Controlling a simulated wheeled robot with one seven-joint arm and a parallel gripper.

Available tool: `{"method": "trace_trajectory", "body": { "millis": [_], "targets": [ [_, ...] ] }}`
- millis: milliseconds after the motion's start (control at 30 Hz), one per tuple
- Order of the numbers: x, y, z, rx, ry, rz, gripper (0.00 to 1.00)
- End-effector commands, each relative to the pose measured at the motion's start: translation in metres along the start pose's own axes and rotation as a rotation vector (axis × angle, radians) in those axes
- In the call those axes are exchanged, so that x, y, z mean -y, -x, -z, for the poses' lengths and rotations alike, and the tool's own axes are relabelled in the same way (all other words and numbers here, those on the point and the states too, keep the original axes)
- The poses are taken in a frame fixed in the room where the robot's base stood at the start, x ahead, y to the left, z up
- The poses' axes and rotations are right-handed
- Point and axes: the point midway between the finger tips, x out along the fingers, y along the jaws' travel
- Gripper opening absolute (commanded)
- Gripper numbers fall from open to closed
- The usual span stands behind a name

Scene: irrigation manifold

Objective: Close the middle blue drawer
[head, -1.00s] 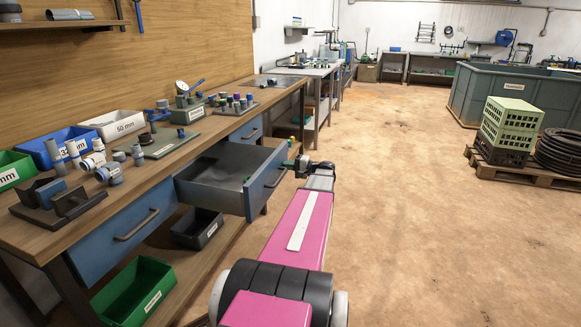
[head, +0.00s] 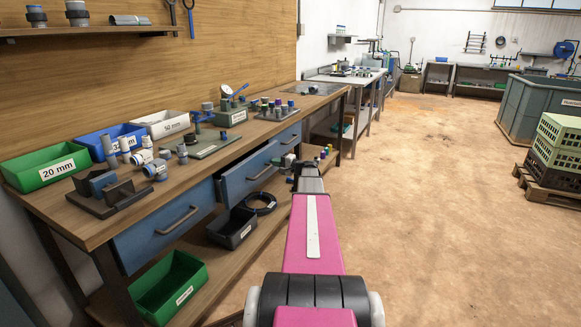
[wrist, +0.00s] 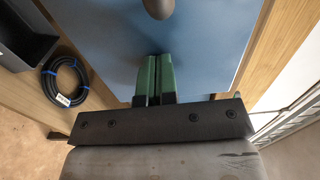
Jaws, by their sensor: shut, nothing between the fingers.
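The middle blue drawer (head: 249,174) of the long wooden workbench stands slightly out from the bench, with a narrow dark opening along its top. Its handle (head: 262,172) is on the front. My gripper (head: 288,161) is at the right part of this drawer's front in the head view. In the wrist view the green fingers (wrist: 156,78) are shut together and empty, pointing at the blue drawer front (wrist: 200,45). The handle end (wrist: 158,8) shows above them. I cannot tell whether the fingertips touch the front.
Blue drawers left (head: 165,228) and right (head: 290,135) of it look shut. Bins and fittings stand on the benchtop. On the lower shelf are a dark bin (head: 231,228), a black hose coil (head: 262,203) and a green bin (head: 170,287).

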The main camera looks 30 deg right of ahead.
Motion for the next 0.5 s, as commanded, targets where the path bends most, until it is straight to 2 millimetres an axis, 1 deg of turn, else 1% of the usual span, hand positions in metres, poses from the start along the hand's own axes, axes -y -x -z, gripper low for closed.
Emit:
{"method": "trace_trajectory", "body": {
  "millis": [33,100,200,333,500],
  "targets": [
    [-0.001,-0.013,0.002,0.001,0.0,0.0,0.0],
    [-0.001,-0.026,0.001,0.002,0.0,0.0,0.0],
    [-0.001,-0.041,0.002,0.0,0.0,0.0,0.0],
    [-0.001,-0.055,0.001,0.0,0.0,0.0,0.0],
    [0.0,-0.063,0.001,-0.001,0.0,0.0,0.0]
  ]
}}
